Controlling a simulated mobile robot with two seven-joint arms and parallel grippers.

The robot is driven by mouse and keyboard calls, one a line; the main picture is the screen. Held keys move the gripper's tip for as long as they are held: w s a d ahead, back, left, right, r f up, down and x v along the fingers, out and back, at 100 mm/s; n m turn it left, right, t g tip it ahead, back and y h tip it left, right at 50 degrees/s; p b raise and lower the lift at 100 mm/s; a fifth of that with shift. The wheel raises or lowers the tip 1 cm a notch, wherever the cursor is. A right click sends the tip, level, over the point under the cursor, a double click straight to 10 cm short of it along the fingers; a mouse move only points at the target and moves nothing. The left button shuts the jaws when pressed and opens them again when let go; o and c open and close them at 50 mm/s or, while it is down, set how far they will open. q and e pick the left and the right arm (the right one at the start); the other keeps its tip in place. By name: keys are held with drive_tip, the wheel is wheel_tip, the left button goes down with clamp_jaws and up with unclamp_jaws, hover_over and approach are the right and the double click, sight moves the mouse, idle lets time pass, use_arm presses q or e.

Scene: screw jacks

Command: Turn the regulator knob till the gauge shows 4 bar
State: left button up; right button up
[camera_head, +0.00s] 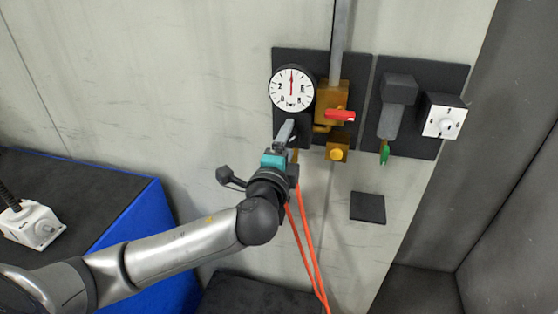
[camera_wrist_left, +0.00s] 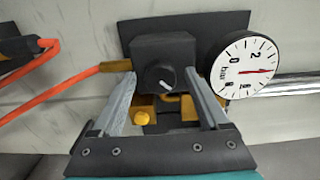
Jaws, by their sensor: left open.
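The gauge (camera_head: 292,90) is a round white dial with a red needle pointing straight up in the head view. In the wrist view the gauge (camera_wrist_left: 246,66) appears turned, with the needle beyond the 2 mark; the exact value is too small to read. The regulator knob (camera_wrist_left: 160,77) is round and black with a white mark, on a dark block below the gauge. My left gripper (camera_head: 286,130) points at it and hides it in the head view. In the wrist view its open fingers (camera_wrist_left: 163,84) stand on either side of the knob; I cannot tell whether they touch it.
A red-handled valve (camera_head: 340,114) and a yellow button (camera_head: 337,154) sit right of my gripper. Orange hoses (camera_head: 307,240) hang below. A blue-sided bench (camera_head: 125,217) stands left.

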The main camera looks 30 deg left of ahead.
use_arm(q)
drive_tip(key=p+v, duration=0.1)
drive_tip(key=v, duration=1.3)
drive_tip(key=shift+s+p, duration=0.4)
drive_tip(key=shift+d, duration=0.1)
drive_tip(key=s+a+f+n+g+b, duration=0.1)
drive_tip(key=f+g+b, duration=0.2)
drive_tip(key=f, duration=1.3)
drive_tip(key=s+a+f+n+g+h+b, duration=0.15)
drive_tip(key=f+g+b, duration=0.25)
drive_tip(key=f, duration=1.2)
drive_tip(key=s+a+f+n+g+b, duration=0.1)
drive_tip(key=s+a+f+g+b, duration=0.15)
drive_tip(key=f, duration=1.35)
drive_tip(key=s+d+f+n+g+h+b, duration=0.1)
drive_tip(key=s+d+f+n+g+b, duration=0.1)
drive_tip(key=s+f, duration=0.7)
drive_tip(key=s+d+f+n+g+h+b, duration=0.1)
drive_tip(key=s+d+f+n+g+b, duration=0.1)
drive_tip(key=s+f, duration=0.7)
drive_tip(key=s+d+f+n+g+h+b, duration=0.1)
drive_tip(key=s+d+f+n+g+b, duration=0.2)
drive_tip(key=s+f, duration=0.5)
drive_tip(key=shift+s+f+n+b, duration=0.4)
drive_tip(key=shift+f+n+b, duration=0.3)
drive_tip(key=shift+n, duration=0.35)
